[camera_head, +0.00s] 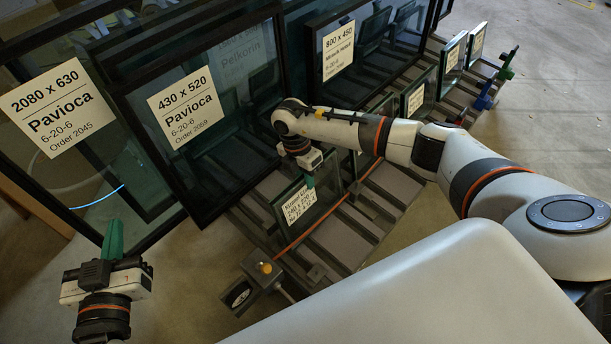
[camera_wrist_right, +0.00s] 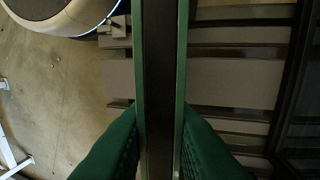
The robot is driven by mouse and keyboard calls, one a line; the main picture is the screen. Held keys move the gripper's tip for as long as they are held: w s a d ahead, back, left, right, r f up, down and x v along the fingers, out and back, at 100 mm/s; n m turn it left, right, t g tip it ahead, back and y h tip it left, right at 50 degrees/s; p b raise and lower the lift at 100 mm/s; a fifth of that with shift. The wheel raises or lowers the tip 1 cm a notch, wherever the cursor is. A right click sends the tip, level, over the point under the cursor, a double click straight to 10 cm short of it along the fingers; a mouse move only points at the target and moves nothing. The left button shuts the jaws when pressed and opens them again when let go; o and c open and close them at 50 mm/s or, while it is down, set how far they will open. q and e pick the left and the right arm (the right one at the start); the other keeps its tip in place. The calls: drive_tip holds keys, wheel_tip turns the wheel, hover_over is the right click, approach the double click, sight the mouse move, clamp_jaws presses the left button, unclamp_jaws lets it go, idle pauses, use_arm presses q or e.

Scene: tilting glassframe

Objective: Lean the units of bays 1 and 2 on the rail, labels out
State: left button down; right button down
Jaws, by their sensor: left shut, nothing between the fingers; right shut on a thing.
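A small glass unit (camera_head: 318,206) with a dark frame stands near the front of the slatted rack, its white label (camera_head: 298,205) facing my head camera. My right gripper (camera_head: 310,181) is shut on its top edge. In the right wrist view the green fingers (camera_wrist_right: 160,130) press both sides of the unit's edge (camera_wrist_right: 160,70), which shows a dark spacer between green panes. My left gripper (camera_head: 113,240) is shut and empty, pointing up at the lower left, apart from the units. Which bay is which, and whether the held unit touches the slats, I cannot tell.
Large labelled units, a 2080 x 630 (camera_head: 52,108) and a 430 x 520 (camera_head: 185,108), stand at the left. An 800 x 450 unit (camera_head: 338,50) stands behind, and several small labelled units at the back right. An orange strip (camera_head: 325,216) crosses the slatted rack (camera_head: 365,215).

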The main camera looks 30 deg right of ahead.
use_arm(q)
drive_tip(key=shift+r, duration=0.35)
use_arm(e)
drive_tip(key=shift+f, duration=0.25)
idle(0.4)
use_arm(q)
drive_tip(key=shift+w+d+r+t, duration=0.1)
drive_tip(key=shift+w+r+t, duration=0.05)
drive_tip(key=shift+r+t, duration=0.2)
use_arm(e)
drive_tip(key=c, duration=1.3)
unclamp_jaws()
drive_tip(key=shift+s, duration=0.1)
use_arm(q)
drive_tip(key=shift+f, duration=0.1)
use_arm(e)
drive_tip(key=shift+o, duration=0.2)
drive_tip(key=shift+f, duration=0.1)
drive_tip(key=shift+s+f, duration=0.1)
